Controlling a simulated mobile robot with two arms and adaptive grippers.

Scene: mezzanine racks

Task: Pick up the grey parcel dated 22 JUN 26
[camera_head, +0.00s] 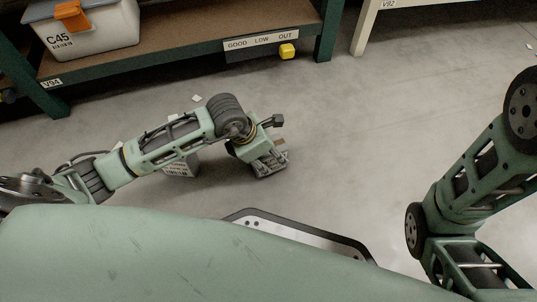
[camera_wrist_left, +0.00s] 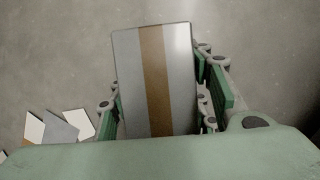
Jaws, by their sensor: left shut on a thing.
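A grey parcel (camera_wrist_left: 178,75) with a brown tape strip down its middle fills the space between the fingers in the left wrist view. My left gripper (camera_head: 270,160) is shut on it, with green-padded fingers along both long sides. In the head view the gripper hangs over the floor in the centre and mostly hides the parcel. No date can be read on it. A grey box with a printed label (camera_head: 181,166) sits partly behind my left arm; its print is too small to read. My right arm is at the right, with its gripper out of the picture.
A green-framed rack (camera_head: 180,62) stands at the back, holding a white bin marked C45 (camera_head: 90,35). A yellow block (camera_head: 287,51) is at its shelf edge. Several white and grey pieces (camera_wrist_left: 60,127) lie at the left wrist view's lower left.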

